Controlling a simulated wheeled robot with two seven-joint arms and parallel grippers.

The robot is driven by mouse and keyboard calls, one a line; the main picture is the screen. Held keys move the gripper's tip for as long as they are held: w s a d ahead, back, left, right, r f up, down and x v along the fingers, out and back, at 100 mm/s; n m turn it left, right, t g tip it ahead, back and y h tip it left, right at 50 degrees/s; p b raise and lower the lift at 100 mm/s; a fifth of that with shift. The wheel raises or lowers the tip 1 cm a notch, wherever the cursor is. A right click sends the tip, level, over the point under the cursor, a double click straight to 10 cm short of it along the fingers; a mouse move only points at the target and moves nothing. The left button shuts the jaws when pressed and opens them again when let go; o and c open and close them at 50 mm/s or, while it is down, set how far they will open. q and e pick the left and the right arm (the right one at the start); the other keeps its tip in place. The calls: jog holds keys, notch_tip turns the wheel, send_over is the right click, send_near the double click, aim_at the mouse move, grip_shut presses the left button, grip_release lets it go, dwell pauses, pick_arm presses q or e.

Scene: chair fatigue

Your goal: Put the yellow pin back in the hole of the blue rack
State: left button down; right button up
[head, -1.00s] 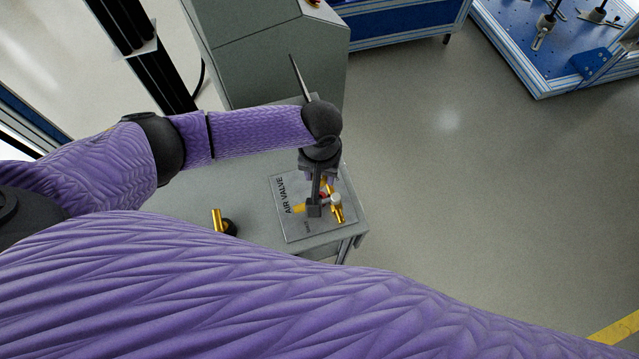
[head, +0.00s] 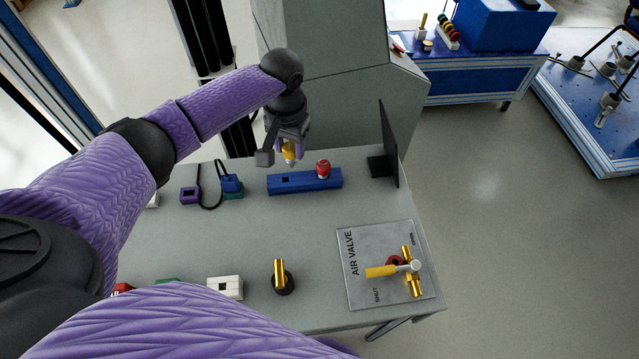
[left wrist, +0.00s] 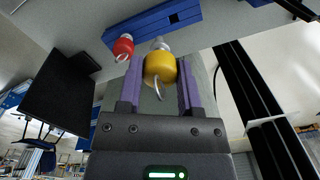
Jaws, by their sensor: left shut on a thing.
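The yellow pin (head: 290,152) is between the fingers of my left gripper (head: 289,146), which is shut on it. In the head view the pin appears just behind the left part of the blue rack (head: 307,184), with its pale tip down. The rack has an empty square hole (head: 286,181) at its left and a red pin (head: 323,169) standing at its right. In the left wrist view the yellow pin (left wrist: 159,68) shows between the fingers, apart from the hole (left wrist: 174,18). The red pin (left wrist: 123,46) is beside it. My right gripper is out of view.
A black upright plate (head: 389,150) stands right of the rack. The air valve panel (head: 356,285) is at front right. The table middle is clear.

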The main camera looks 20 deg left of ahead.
pick_arm(q)
jog(key=f, duration=0.1)
jog(key=a+f+b, duration=0.1)
jog(key=f, duration=0.1)
jog(key=a+f+b, duration=0.1)
jog(key=f, duration=0.1)
jog(key=shift+w+a+f, duration=0.15)
jog(key=shift+a, duration=0.05)
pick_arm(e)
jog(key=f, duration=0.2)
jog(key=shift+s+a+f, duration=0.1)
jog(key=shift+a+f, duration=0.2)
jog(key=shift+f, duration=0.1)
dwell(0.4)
pick_arm(q)
jog(key=shift+p, duration=0.35)
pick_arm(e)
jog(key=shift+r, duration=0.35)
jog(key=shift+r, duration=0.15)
pick_arm(q)
jog(key=shift+p, duration=0.3)
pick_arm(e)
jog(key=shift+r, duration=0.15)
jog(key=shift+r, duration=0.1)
